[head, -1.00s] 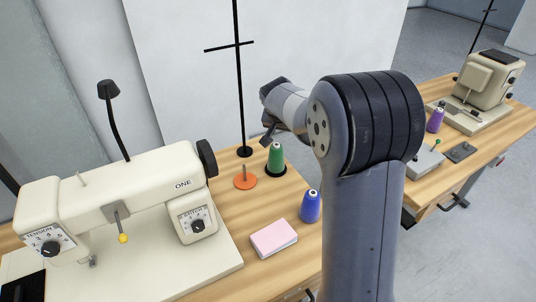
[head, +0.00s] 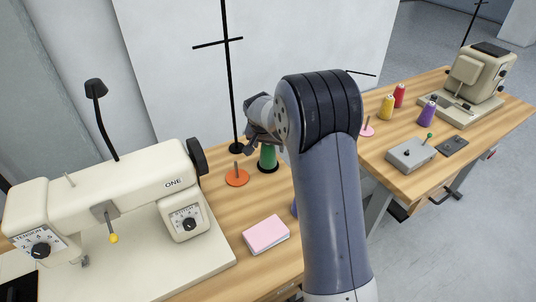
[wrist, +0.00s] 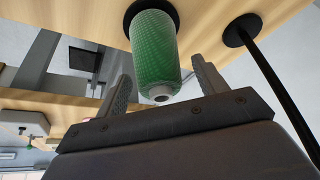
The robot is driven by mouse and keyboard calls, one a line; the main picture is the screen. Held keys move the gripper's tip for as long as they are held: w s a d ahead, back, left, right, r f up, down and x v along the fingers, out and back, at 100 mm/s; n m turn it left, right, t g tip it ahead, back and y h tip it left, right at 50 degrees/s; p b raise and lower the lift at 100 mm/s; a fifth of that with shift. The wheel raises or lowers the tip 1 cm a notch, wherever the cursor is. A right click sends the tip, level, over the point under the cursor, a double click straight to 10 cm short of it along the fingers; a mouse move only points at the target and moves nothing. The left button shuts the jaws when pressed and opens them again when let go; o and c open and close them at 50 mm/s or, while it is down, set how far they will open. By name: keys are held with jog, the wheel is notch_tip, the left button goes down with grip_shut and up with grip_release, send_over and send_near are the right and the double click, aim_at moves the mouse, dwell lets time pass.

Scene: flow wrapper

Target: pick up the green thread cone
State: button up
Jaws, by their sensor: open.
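The green thread cone (head: 268,158) stands on a black round base (head: 267,170) near the back of the near table; its top is partly hidden by my gripper in the head view. The wrist view shows the green thread cone (wrist: 154,50) with its pale tip toward my gripper. My gripper (wrist: 160,85) is open. Its two fingers stand on either side of the cone's tip end, with gaps visible on both sides. In the head view my gripper (head: 258,142) is right above the cone.
An orange disc with a peg (head: 237,177) sits left of the cone. A black stand pole (head: 230,90) rises close behind. A pink pad (head: 266,235) and sewing machine ONE (head: 130,210) are nearer. My arm mostly hides a blue cone (head: 294,208).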

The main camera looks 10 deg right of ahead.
jog(key=shift+w+d+f, duration=0.1)
jog(key=shift+w+f, duration=0.1)
jog(key=shift+f, duration=0.35)
jog(key=shift+c, duration=0.6)
jog(key=c, duration=1)
